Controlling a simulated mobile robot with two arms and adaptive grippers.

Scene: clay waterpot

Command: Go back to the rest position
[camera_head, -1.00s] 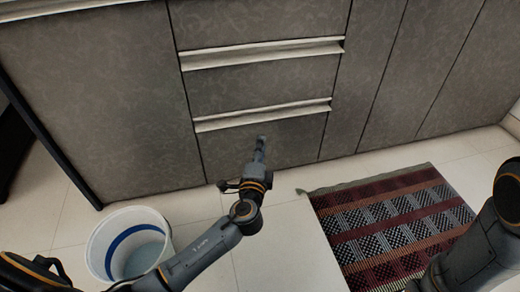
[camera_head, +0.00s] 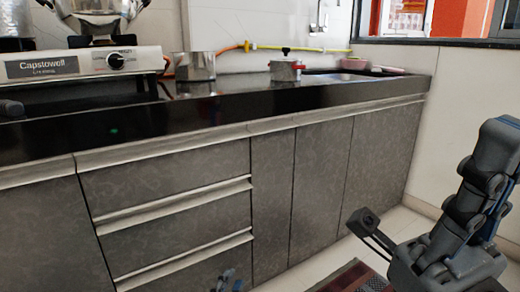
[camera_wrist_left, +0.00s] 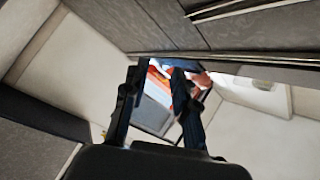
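My left gripper (camera_head: 229,283) shows only as small dark tips at the bottom edge of the head view, in front of the grey drawers (camera_head: 170,215). In the left wrist view its two fingers (camera_wrist_left: 155,85) stand apart with nothing between them, so it is open and empty. The fingers of my right gripper do not show.
A black counter (camera_head: 130,120) runs above the drawers. A patterned rug (camera_head: 355,279) lies on the pale floor at the lower right. A window (camera_head: 430,18) is at the upper right.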

